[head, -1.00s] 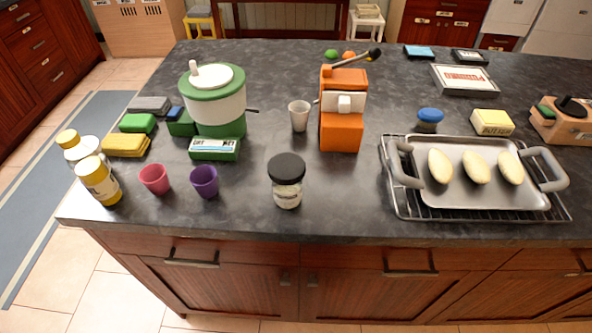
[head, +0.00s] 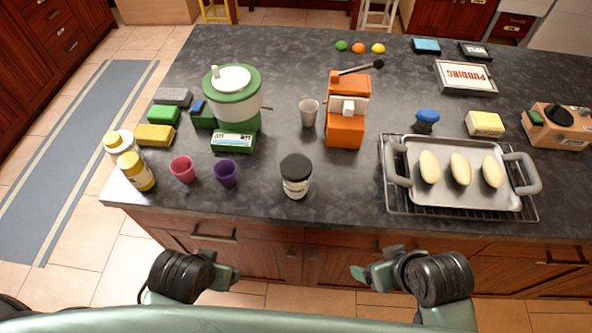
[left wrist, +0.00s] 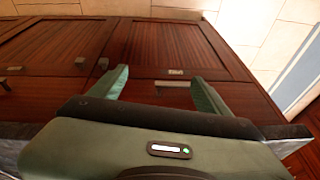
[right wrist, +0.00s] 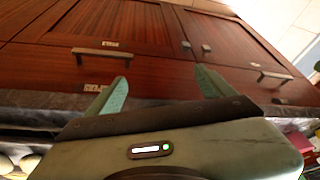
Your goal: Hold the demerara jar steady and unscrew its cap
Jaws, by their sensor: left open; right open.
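The demerara jar (head: 296,186) is a small clear jar with a pale label, standing upright near the front edge of the dark counter in the head view. Its wide black cap (head: 296,168) is on top. My left gripper (head: 236,277) and my right gripper (head: 356,273) are in front of the counter, below its edge and apart from the jar. In the left wrist view the left gripper (left wrist: 158,85) is open and empty, facing the cabinet doors. In the right wrist view the right gripper (right wrist: 160,85) is open and empty too. Neither wrist view shows the jar.
Purple (head: 226,174) and red (head: 183,169) cups and yellow-capped bottles (head: 137,172) stand left of the jar. An orange machine (head: 346,118) and a pale cup (head: 309,112) are behind it. A tray (head: 440,199) on a rack is to the right. Counter around the jar is clear.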

